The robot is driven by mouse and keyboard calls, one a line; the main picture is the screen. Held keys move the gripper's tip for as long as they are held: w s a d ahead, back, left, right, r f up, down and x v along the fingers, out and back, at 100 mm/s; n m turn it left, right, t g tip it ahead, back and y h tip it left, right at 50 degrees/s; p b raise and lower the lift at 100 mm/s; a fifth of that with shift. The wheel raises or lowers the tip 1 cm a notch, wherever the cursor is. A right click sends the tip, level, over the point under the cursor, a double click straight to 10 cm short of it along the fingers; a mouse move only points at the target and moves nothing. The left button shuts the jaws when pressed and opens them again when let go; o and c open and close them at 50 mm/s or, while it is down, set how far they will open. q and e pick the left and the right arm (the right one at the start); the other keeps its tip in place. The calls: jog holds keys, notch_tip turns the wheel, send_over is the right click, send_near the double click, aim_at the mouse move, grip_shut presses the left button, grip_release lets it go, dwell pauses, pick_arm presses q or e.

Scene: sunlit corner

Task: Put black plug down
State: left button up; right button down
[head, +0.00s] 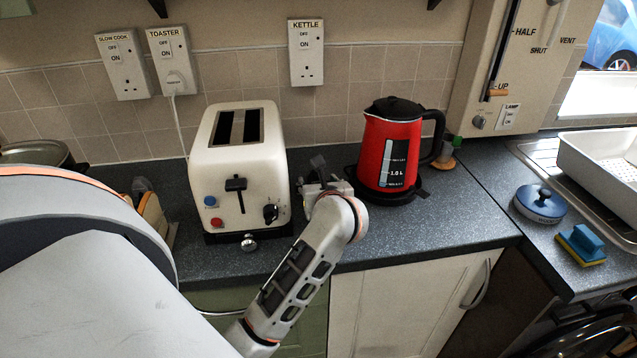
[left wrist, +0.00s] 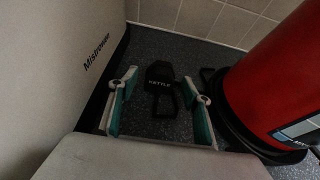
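The black plug (left wrist: 160,76), marked KETTLE, is on the dark speckled worktop between the toaster and the kettle in the left wrist view. In the head view a dark shape that looks like the plug (head: 318,162) shows just beyond my left gripper (head: 322,184). In the left wrist view my left gripper (left wrist: 159,80) is open, its teal-padded fingers spread on either side of the plug with gaps to both. I cannot tell the exact height between plug and worktop. My right gripper is not in view.
The cream toaster (head: 238,170) stands close on the left and the red kettle (head: 388,150) close on the right. A tiled wall with the kettle socket (head: 306,55) is behind. Bare worktop (head: 450,215) lies at front right, before the blue-lidded tin (head: 540,203) and sponge (head: 582,246).

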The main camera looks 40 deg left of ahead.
pick_arm(q)
jog(key=shift+r, duration=0.1)
jog(key=shift+d+r, duration=0.1)
jog(key=shift+r, duration=0.1)
jog(key=v, duration=1.1)
jog(key=shift+s+d, duration=0.2)
jog(key=shift+s, duration=0.1)
jog(key=shift+s+r, duration=0.1)
